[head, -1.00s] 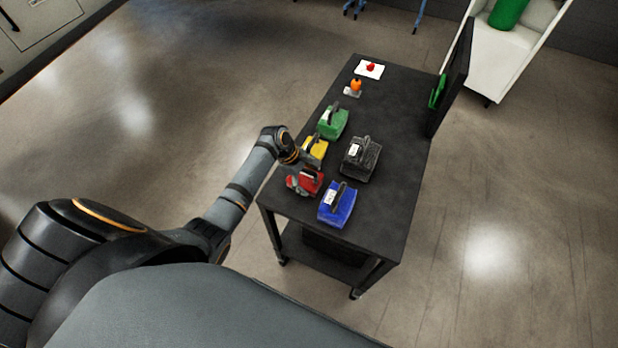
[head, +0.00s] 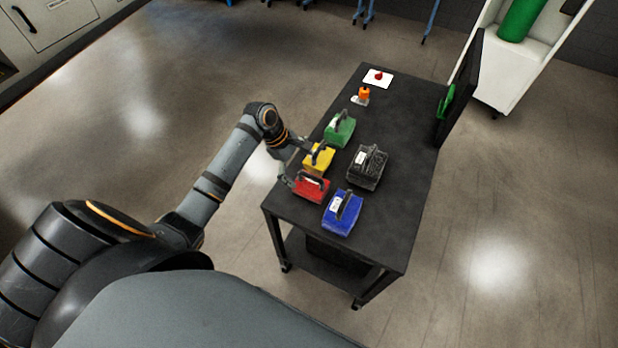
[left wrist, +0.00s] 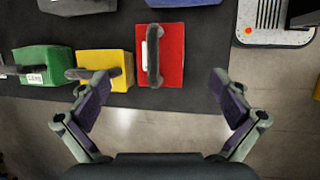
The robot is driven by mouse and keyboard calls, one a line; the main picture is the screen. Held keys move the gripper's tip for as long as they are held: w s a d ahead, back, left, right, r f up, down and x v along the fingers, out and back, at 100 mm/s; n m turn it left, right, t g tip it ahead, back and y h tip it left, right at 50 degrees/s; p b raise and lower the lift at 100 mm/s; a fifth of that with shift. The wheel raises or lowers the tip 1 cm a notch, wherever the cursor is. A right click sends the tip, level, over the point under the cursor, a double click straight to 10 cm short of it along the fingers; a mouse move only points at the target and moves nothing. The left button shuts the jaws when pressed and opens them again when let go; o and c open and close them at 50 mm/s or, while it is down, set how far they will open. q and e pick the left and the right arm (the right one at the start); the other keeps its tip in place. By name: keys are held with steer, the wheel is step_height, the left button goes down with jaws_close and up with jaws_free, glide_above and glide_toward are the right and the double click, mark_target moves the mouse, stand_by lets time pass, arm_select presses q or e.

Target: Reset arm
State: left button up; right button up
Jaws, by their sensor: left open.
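My left arm reaches in from the left in the head view. My left gripper (head: 292,164) is at the table's left edge, beside the yellow block (head: 318,160) and the red block (head: 311,190). In the left wrist view the gripper (left wrist: 164,108) is open with nothing between its fingers. There the red block (left wrist: 172,55) with its dark handle lies beyond the fingertips, and the yellow block (left wrist: 105,70) is left of it. Bare floor shows between the fingers. My right gripper is not in view.
The black table (head: 395,215) also bears a green block (head: 339,130), a black block (head: 367,168), a blue block (head: 342,214), an orange item (head: 363,96) and a white card (head: 378,79). A dark upright panel (head: 459,95) stands at its right edge. Floor left of the table is clear.

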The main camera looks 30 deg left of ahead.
arm_select(q)
steer(key=shift+v, duration=0.85)
